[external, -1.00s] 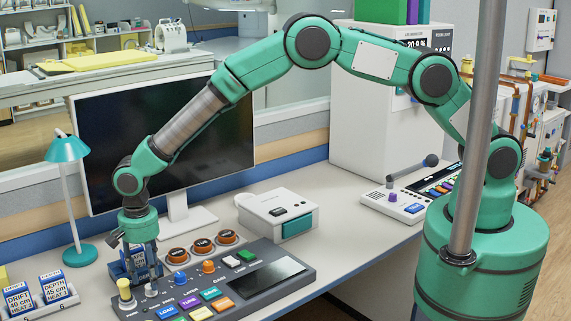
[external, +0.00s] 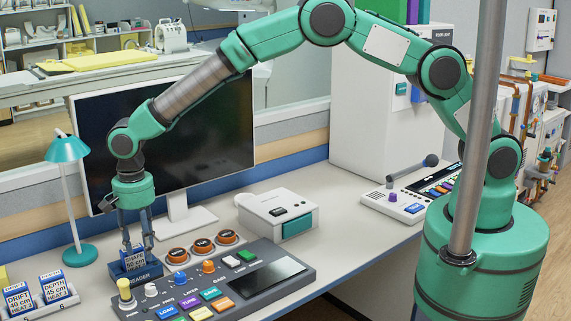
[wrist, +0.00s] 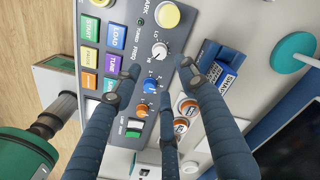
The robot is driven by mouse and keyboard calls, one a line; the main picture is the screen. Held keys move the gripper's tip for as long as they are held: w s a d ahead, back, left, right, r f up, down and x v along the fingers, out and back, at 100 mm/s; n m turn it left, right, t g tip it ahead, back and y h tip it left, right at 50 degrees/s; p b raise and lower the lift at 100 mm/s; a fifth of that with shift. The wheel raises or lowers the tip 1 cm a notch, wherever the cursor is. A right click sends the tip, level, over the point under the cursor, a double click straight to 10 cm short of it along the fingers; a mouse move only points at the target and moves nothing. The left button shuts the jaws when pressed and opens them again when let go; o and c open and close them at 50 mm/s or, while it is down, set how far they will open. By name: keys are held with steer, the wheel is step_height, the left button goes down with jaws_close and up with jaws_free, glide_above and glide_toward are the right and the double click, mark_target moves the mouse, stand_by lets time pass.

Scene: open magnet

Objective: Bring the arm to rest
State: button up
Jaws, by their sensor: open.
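My gripper (external: 138,242) is open, with its dark fingers pointing down just above a blue-and-white card marked SHAFT (external: 134,260). The card stands upright in the dark blue reader (external: 130,272) at the left end of the grey control panel (external: 265,300). From the external view I cannot tell whether a fingertip still touches the card. My green arm arches over the desk from its base at the right.
A dark monitor (external: 190,135) stands close behind my gripper. A teal lamp (external: 66,195) and two cards in a holder (external: 48,303) are at the left. Orange-capped pots (external: 202,246) and a white box (external: 280,216) are to the right. Free room lies above the panel.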

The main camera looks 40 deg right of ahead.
steer(key=shift+w+r, duration=0.1)
stand_by(0.3)
steer(key=w+d+r+n, duration=0.1)
steer(key=w+d+r, duration=0.3)
steer(key=d+r, duration=0.45)
steer(key=w+d+r, duration=0.3)
steer(key=d+r, duration=0.5)
steer(key=r, duration=0.1)
steer(key=d+r+n+t, duration=0.1)
steer(key=d+r, duration=0.4)
steer(key=d, duration=0.3)
steer(key=s+d+r+y, duration=0.1)
steer(key=d+r, duration=0.3)
steer(key=d, duration=0.3)
steer(key=d+r+n+t, duration=0.1)
steer(key=d+r, duration=0.4)
steer(key=d, duration=0.3)
steer(key=s+d+r+n+t+b, duration=0.1)
steer(key=s+d+r, duration=0.2)
steer(key=s+d, duration=0.5)
steer(key=s+d+r+t, duration=0.1)
steer(key=s+d+r, duration=0.2)
steer(key=d, duration=0.8)
steer(key=s+d+f+n+t+h, duration=0.1)
steer(key=s+d+f+n, duration=0.1)
steer(key=s+d, duration=1)
steer(key=s, duration=0.4)
steer(key=shift+s+d+f+t, duration=0.3)
steer(key=shift+s+d+f, duration=0.05)
steer(key=shift+d+f, duration=0.05)
